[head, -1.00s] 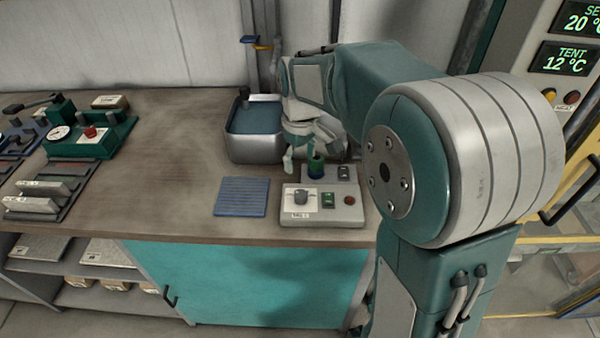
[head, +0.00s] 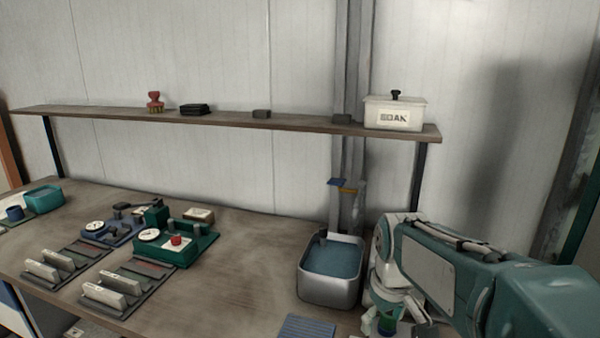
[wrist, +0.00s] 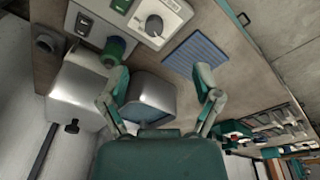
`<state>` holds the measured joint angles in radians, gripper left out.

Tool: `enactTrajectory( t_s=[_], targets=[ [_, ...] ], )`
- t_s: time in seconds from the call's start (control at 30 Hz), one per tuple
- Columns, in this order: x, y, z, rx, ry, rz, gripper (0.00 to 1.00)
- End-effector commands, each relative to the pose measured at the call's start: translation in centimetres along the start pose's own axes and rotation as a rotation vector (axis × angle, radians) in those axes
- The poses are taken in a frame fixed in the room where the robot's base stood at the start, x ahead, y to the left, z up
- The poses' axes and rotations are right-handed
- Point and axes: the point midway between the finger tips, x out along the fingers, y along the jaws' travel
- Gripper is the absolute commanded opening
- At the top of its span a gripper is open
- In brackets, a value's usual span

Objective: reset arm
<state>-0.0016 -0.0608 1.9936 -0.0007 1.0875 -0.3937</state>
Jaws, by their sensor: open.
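My gripper (wrist: 162,80) is open in the wrist view, with its two teal and grey fingers spread apart. Nothing is held between them. A green cylinder (wrist: 115,48) stands by the tip of the left finger; I cannot tell whether they touch. In the head view my arm enters at the lower right, and my gripper is partly cut off by the bottom edge. It hangs right of the metal basin (head: 330,290), with the green cylinder (head: 387,326) just below it.
The control box with a knob (wrist: 160,18) and the blue ribbed mat (wrist: 196,53) lie near the gripper. A shelf (head: 225,120) above the bench holds the white SOAK box (head: 394,114). Green gauge equipment (head: 175,245) and racks stand left. The bench middle is clear.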

Motion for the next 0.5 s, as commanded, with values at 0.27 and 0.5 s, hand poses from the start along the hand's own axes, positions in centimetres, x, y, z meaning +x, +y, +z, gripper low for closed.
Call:
enactTrajectory(
  t_s=[0.27,0.5],
  targets=[
    [-2.5,-1.8,4.3,0.113,0.104,0.036,0.82],
    [-3.5,-3.3,8.0,0.21,0.194,0.057,0.82]
  ],
)
